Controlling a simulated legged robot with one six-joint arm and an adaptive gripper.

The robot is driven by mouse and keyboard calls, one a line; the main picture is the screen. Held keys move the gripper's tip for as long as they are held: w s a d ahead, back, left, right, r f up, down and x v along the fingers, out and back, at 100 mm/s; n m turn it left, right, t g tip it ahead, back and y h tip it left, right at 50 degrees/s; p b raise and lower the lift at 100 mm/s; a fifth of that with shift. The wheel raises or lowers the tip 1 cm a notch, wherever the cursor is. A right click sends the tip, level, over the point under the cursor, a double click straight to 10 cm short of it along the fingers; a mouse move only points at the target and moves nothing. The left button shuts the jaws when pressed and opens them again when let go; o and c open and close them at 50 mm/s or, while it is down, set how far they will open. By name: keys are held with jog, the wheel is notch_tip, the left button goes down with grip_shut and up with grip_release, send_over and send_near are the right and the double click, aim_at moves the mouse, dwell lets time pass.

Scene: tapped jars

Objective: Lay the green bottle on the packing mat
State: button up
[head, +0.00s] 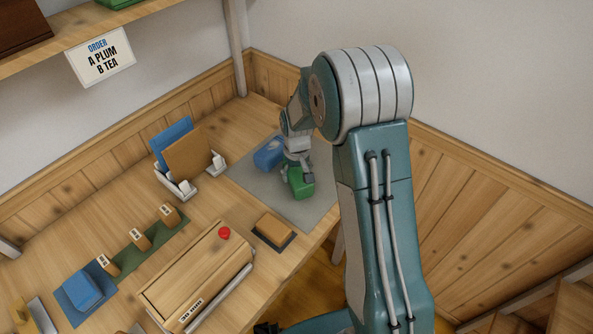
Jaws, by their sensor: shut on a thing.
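The green bottle (302,188) is in the head view, at the grey packing mat (253,180) near the table's far right corner. My gripper (299,172) is shut on it from above and hides its upper part. The bottle is over the mat; whether it touches the mat, and how it is tilted, I cannot tell. A blue item (268,153) lies on the mat just behind and left of the gripper.
A white rack (181,187) with upright panels stands left of the mat. A wooden box (197,275) with a red knob (224,233) and a brown block (273,229) are in front. A green strip (128,262) holds labelled blocks. A wall stands behind.

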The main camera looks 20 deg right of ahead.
jog(key=o, duration=1)
jog(key=shift+c, duration=0.2)
notch_tip(320, 180, up, 12)
dwell(0.4)
jog(key=s+r+t, duration=0.2)
jog(key=s+r, duration=0.2)
jog(key=s, duration=0.4)
jog(key=s+r+t, duration=0.1)
jog(key=s+r, duration=0.4)
jog(key=s, duration=0.4)
jog(key=s+r+m+t, duration=0.1)
jog(key=s+r+t, duration=0.1)
jog(key=s+r, duration=0.3)
jog(key=s, duration=0.4)
jog(key=shift+t, duration=0.3)
